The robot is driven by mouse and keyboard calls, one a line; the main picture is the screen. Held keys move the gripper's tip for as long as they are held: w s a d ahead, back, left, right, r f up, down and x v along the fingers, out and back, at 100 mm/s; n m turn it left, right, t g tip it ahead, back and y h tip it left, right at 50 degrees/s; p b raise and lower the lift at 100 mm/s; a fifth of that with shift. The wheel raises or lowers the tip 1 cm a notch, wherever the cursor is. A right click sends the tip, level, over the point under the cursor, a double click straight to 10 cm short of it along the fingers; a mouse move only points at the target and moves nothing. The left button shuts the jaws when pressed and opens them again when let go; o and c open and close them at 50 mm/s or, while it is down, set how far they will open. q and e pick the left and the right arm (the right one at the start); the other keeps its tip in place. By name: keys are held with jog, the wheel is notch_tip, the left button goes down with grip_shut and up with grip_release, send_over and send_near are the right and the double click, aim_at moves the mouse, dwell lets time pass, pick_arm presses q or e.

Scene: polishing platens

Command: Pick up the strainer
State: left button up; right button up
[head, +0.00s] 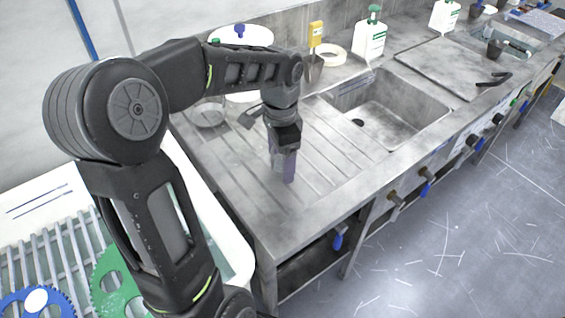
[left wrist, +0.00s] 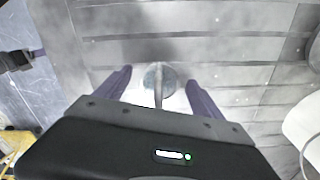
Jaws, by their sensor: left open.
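My left gripper (head: 284,168) points down over the ribbed drainboard left of the sink. In the left wrist view its two purple fingers (left wrist: 160,92) are apart. Between them shows a small round grey head with a thin pale stem (left wrist: 158,76), which looks like the strainer. I cannot tell whether the fingers touch it. In the head view this thing is not clear, as my gripper and arm cover that part. A round grey dish-like thing (head: 208,114) lies on the drainboard's back left. My right gripper is not in view.
The steel sink basin (head: 385,115) opens right of my gripper. White bottles (head: 371,40) and a yellow device (head: 316,34) stand along the wall. A white tub with grey racks (head: 40,255) is at lower left. The drainboard's front (head: 330,185) is clear.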

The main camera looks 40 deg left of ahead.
pick_arm(q)
jog(key=shift+c, duration=0.6)
grip_shut()
notch_tip(320, 180, up, 10)
jog(key=shift+r, duration=0.1)
dwell(0.8)
dwell(0.4)
